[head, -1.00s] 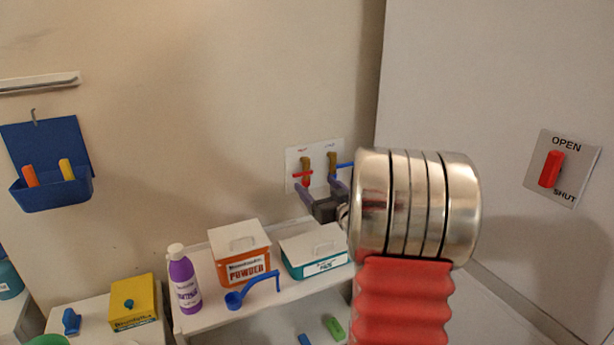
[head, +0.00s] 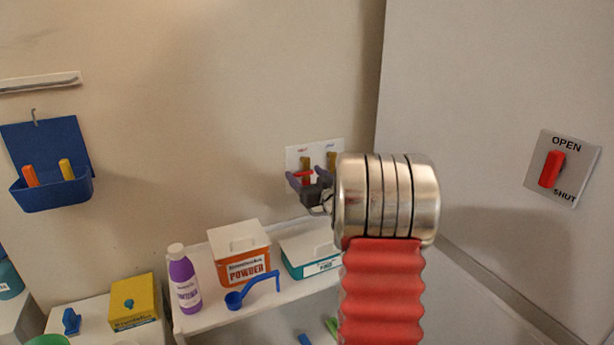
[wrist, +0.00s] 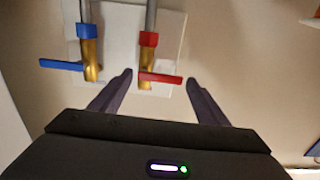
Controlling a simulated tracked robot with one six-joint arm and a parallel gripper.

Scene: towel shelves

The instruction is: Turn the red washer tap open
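The red washer tap (head: 303,174) is on a white wall plate (head: 292,156). It has a brass body, and its red lever lies crosswise to the pipe. In the wrist view the red lever (wrist: 162,78) lies between the two fingertips of my gripper (wrist: 160,80), with its left end close to the left finger. The right finger stands clear of it. My gripper (head: 307,180) is open and overlaps the tap in the head view. The blue tap (wrist: 62,65) is left of the red one in the wrist view; in the head view my wrist hides most of it.
Below the plate, a shelf holds an orange powder box (head: 243,265), a teal box (head: 300,262), a blue scoop (head: 250,290) and a purple bottle (head: 184,282). A red OPEN/SHUT switch (head: 551,169) is on the right panel.

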